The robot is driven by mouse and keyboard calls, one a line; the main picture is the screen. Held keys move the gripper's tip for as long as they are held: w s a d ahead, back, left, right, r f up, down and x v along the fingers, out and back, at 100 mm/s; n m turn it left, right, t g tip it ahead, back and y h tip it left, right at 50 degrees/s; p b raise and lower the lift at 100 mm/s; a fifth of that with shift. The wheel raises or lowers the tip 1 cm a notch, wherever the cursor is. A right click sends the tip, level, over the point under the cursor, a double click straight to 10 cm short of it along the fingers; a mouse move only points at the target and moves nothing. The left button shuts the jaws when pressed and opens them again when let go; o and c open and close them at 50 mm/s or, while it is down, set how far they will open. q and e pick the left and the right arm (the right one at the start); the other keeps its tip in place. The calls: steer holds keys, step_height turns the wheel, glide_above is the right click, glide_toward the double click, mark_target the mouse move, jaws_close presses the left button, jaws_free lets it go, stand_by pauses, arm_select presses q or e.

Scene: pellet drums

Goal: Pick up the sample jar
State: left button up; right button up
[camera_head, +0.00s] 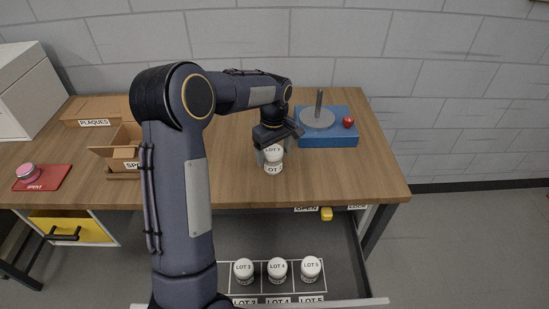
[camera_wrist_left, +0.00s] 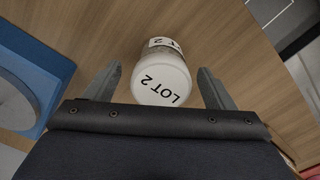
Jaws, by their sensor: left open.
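A white-lidded sample jar (camera_head: 273,155) labelled LOT 2 stands upright on the wooden table; its lid and label also show in the left wrist view (camera_wrist_left: 160,82). My left gripper (camera_head: 270,150) is over it from above and behind. In the left wrist view my left gripper (camera_wrist_left: 160,70) is open, with one finger on each side of the jar and a gap visible on both sides. More jars, LOT 3 (camera_head: 244,270), LOT 4 (camera_head: 277,269) and LOT 5 (camera_head: 311,268), stand in the open drawer. My right gripper is not in view.
A blue block (camera_head: 328,140) with a grey disc, upright post and red knob sits right of the jar. Wooden trays (camera_head: 97,110) and a red SPENT mat (camera_head: 43,181) with a jar are at the left. The drawer (camera_head: 334,235) is open below the table's front edge.

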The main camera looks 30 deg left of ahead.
arm_select(q)
steer(key=shift+f, duration=1.6)
steer(key=shift+c, duration=0.4)
steer(key=c, duration=1)
steer(key=shift+r+p, duration=0.55)
steer(key=shift+c, duration=0.2)
step_height(320, 180, up, 2)
steer(key=shift+r+p, duration=0.2)
steer(key=shift+p, duration=0.65)
steer(key=s+d+r+p, duration=0.3)
steer(key=s+d+r, duration=0.6)
steer(key=s, duration=0.2)
steer(key=shift+r, duration=0.25)
